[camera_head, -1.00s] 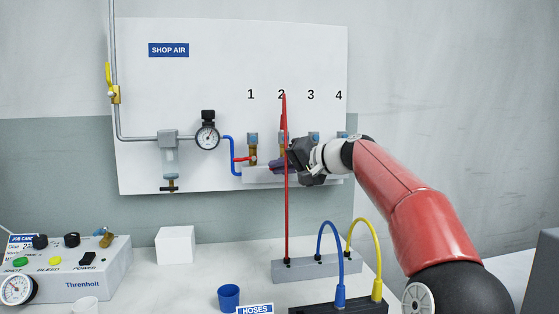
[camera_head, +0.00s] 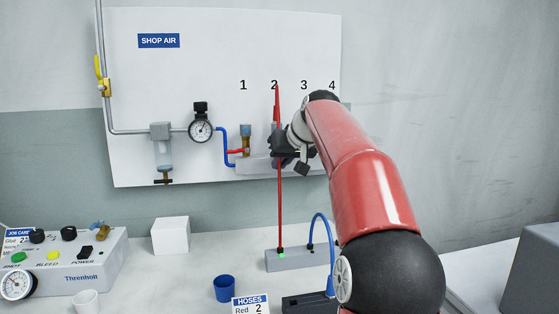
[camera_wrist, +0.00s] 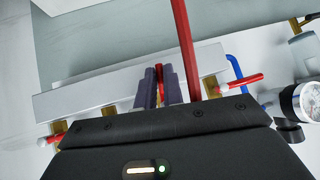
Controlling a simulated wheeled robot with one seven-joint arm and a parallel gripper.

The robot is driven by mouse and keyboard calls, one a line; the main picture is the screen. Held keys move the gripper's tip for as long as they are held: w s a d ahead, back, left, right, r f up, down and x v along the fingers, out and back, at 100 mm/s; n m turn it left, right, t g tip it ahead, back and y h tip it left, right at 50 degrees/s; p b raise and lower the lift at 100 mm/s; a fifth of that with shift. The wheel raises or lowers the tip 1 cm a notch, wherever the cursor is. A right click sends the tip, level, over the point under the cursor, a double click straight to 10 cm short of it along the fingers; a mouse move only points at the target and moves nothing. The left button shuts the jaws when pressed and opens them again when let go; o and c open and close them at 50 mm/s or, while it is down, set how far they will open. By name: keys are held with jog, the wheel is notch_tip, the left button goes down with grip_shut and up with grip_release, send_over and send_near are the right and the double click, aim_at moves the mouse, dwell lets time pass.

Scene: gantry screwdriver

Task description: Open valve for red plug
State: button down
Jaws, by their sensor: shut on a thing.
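My gripper (camera_head: 286,148) is at the manifold (camera_head: 250,166) under the number 2, in front of the second valve. In the wrist view its two purple fingers (camera_wrist: 160,85) are shut on a thin red valve handle (camera_wrist: 160,84), which points away between them. The red hose (camera_head: 280,205) rises from the grey block (camera_head: 297,262) past my gripper to the number 2; it also crosses the wrist view (camera_wrist: 184,40). Its upper connection is partly hidden by my gripper. The hoses card (camera_head: 250,305) reads "Red 2".
Valve 1's red handle (camera_head: 237,151) points left, close beside my gripper. A blue hose (camera_head: 331,240) loops near my red arm. A gauge (camera_head: 200,130) is on the panel. A white cube (camera_head: 170,236) and a blue cup (camera_head: 225,288) stand on the bench.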

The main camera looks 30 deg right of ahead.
jog(key=shift+d+r+n+h, duration=0.1)
jog(key=shift+n+h, duration=0.2)
jog(key=shift+h, duration=0.3)
jog(key=c, duration=1.5)
grip_release()
jog(key=shift+s, duration=0.1)
jog(key=v, duration=0.7)
jog(key=shift+s+r, duration=0.15)
jog(key=shift+r, duration=0.15)
